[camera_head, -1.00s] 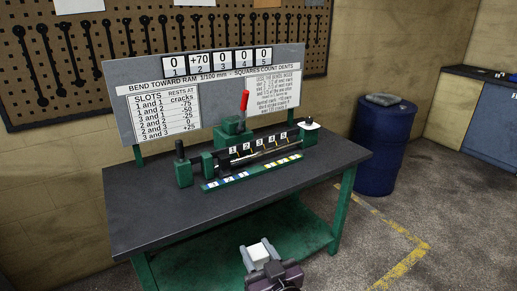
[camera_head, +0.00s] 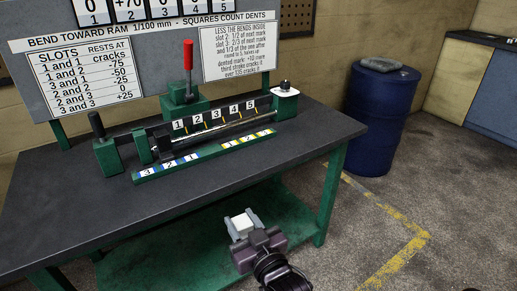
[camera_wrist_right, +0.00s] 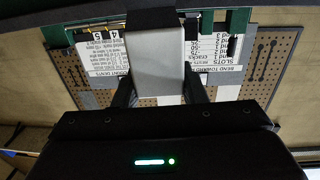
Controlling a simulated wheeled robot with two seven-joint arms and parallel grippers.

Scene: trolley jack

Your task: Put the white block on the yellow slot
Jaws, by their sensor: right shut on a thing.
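The white block (camera_head: 239,225) is held between the fingers of my right gripper (camera_head: 243,222), in front of the table's front edge and apart from the rail. In the right wrist view the block (camera_wrist_right: 157,58) is a pale box between the two dark fingers (camera_wrist_right: 160,88). The yellow slots (camera_head: 248,139) are the yellow-marked numbered places on the right half of the green rail (camera_head: 190,160); blue-marked ones (camera_head: 168,165) are on the left half. The slots look empty in the head view. My left gripper is not in view.
A press with a red-handled lever (camera_head: 188,58) and a bar (camera_head: 215,131) under number tags stands behind the rail. A black-knobbed post (camera_head: 98,128) stands left, a white-plated post (camera_head: 285,92) right. The dark tabletop (camera_head: 75,205) is clear in front. A blue barrel (camera_head: 380,120) stands right.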

